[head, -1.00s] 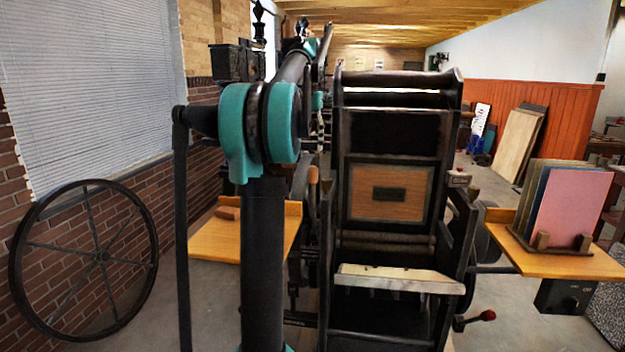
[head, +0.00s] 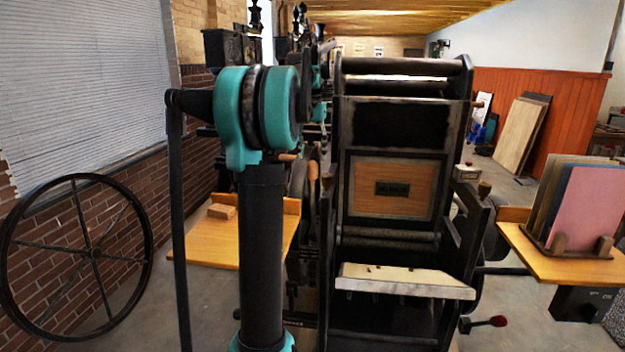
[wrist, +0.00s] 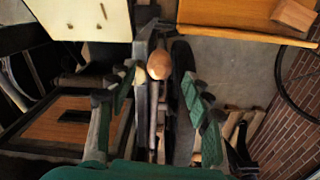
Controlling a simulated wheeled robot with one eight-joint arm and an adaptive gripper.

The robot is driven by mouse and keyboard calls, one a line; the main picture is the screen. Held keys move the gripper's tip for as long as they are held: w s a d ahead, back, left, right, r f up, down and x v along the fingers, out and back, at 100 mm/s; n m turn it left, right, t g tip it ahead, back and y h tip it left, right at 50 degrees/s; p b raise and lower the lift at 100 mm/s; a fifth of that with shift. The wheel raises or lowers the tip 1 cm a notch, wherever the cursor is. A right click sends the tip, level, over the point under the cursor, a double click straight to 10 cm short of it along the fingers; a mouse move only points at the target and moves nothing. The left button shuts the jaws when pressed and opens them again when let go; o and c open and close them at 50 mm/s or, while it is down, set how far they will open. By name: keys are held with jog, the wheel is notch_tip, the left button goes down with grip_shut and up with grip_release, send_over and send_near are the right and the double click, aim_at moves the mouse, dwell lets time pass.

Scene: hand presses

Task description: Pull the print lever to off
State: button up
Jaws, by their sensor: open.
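The hand press (head: 388,125) stands in front of me, with a black frame, a wooden panel and a pale feed board. A slim lever with a rounded wooden handle (head: 313,180) stands at its left side, partly hidden by my arm; this looks like the print lever. In the wrist view a wooden handle (wrist: 159,65) lies between my gripper's (wrist: 158,92) spread green and grey fingers. The gripper is open and not closed on it; I cannot tell if they touch. A paler wooden knob (wrist: 139,75) is beside the handle. My gripper is not clear in the head view.
A wooden side shelf (head: 205,252) with a wooden block (head: 222,211) is left of the press. A right shelf (head: 560,262) holds coloured boards (head: 585,205). A red-knobbed lever (head: 492,321) is low right. A large spoked wheel (head: 88,250) stands by the brick wall.

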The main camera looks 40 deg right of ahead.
aim_at(312, 181)
notch_tip(312, 181, down, 9)
jog(key=shift+f, duration=0.2)
dwell(0.3)
grip_shut()
dwell(0.4)
